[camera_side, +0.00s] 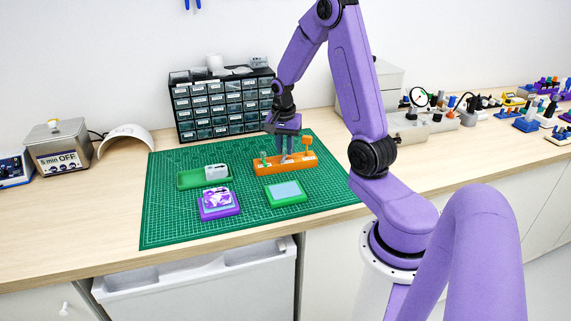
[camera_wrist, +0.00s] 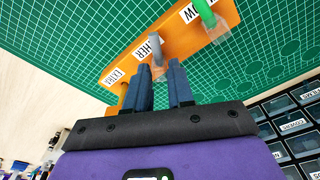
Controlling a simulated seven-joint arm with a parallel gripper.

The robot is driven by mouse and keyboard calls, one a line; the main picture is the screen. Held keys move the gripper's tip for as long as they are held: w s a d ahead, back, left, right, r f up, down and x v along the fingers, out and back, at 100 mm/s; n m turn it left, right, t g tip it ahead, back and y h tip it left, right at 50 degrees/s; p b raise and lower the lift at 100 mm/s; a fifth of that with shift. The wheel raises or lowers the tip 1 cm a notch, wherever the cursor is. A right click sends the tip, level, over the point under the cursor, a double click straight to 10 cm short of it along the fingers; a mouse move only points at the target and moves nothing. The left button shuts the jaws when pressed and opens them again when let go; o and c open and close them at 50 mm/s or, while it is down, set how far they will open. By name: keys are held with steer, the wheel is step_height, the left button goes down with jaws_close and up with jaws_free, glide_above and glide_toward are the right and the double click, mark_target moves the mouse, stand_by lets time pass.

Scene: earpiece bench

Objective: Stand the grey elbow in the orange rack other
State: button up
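The orange rack (camera_side: 270,169) lies on the green mat, and it also shows in the wrist view (camera_wrist: 175,42). The grey elbow (camera_wrist: 156,48) stands in the rack at the label ending in "HER", between a green piece and the "EXTRA" end. My gripper (camera_side: 285,153) points down over the middle of the rack. In the wrist view my gripper's dark blue fingers (camera_wrist: 162,68) are apart, with a gap between them. The elbow's near end shows at that gap; I cannot tell whether a finger touches it.
A green piece (camera_wrist: 206,12) stands in the rack beside the elbow. An orange piece (camera_side: 307,141) rises at the rack's right end. Green trays (camera_side: 286,193) and a purple tray (camera_side: 219,210) lie in front. A drawer cabinet (camera_side: 222,105) stands behind.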

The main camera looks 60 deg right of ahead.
mark_target(283, 158)
steer(key=o, duration=0.3)
steer(key=shift+r, duration=0.15)
step_height(283, 158, up, 17)
steer(key=a, duration=0.2)
steer(key=shift+s, duration=0.25)
steer(key=s+a+f+n, duration=0.2)
steer(key=a+n, duration=0.5)
steer(key=a, duration=0.3)
steer(key=s+a+f+n, duration=0.2)
steer(key=a+n, duration=0.4)
steer(key=a, duration=0.3)
steer(key=s+a+f+n, duration=0.2)
steer(key=s+a+n, duration=0.2)
steer(key=s+n, duration=0.3)
steer(key=s+a+f+n+y, duration=0.1)
steer(key=s+a+n, duration=0.3)
steer(key=s+n, duration=0.4)
steer(key=s+f, duration=0.1)
steer(key=s, duration=0.1)
steer(key=shift+s+f+y, duration=0.15)
steer(key=shift+s+y, duration=0.15)
steer(key=shift+s, duration=0.05)
